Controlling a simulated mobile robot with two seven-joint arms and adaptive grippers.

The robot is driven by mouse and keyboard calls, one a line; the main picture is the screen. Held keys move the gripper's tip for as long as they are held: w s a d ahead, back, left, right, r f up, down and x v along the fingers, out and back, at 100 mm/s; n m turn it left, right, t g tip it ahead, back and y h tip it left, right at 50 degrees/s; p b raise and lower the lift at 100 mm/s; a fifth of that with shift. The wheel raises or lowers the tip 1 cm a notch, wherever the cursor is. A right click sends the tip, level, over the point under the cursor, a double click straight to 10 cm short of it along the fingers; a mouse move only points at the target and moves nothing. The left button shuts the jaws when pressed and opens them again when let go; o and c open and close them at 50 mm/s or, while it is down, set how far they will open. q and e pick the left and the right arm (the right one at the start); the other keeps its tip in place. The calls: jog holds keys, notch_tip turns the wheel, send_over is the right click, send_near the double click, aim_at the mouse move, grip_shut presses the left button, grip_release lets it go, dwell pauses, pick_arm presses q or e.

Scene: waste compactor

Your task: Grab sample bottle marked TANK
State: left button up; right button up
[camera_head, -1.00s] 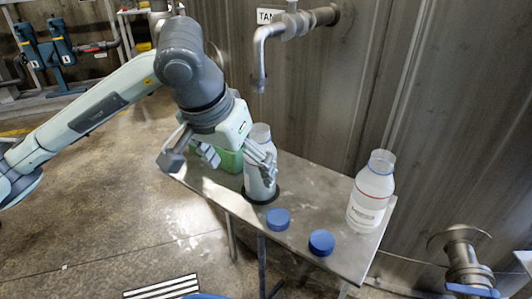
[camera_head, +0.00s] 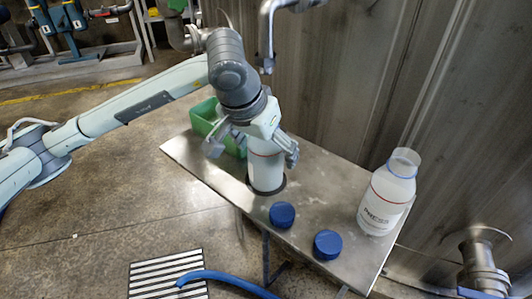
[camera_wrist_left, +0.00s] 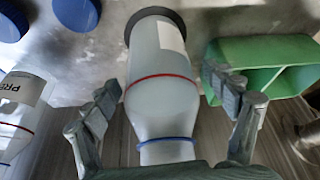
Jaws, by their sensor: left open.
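A white bottle (camera_head: 266,172) stands upright on a dark round ring in the metal table (camera_head: 318,200), below a pipe outlet. My left gripper (camera_head: 254,146) is open over its upper part. In the left wrist view the bottle (camera_wrist_left: 160,95), with a red line and a blue neck ring, lies between the spread fingers of the gripper (camera_wrist_left: 170,93), with gaps visible beside it. Its label is turned aside and I cannot read it. A second white bottle (camera_head: 386,195), marked PRESS, stands upright at the table's right end. The right gripper is not in view.
Two blue caps (camera_head: 282,215) (camera_head: 327,244) lie at the table's front edge. A green open box (camera_head: 205,117) stands behind my gripper. The pipe outlet (camera_head: 267,45) hangs above the table by the metal wall. A flanged pipe (camera_head: 482,265) is at lower right.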

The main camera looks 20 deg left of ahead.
pick_arm(q)
jog(key=shift+w+f, duration=0.15)
jog(key=shift+f, duration=0.15)
jog(key=shift+c, duration=0.6)
jog(key=c, duration=1.8)
jog(key=shift+o, duration=0.2)
jog(key=shift+r, duration=0.15)
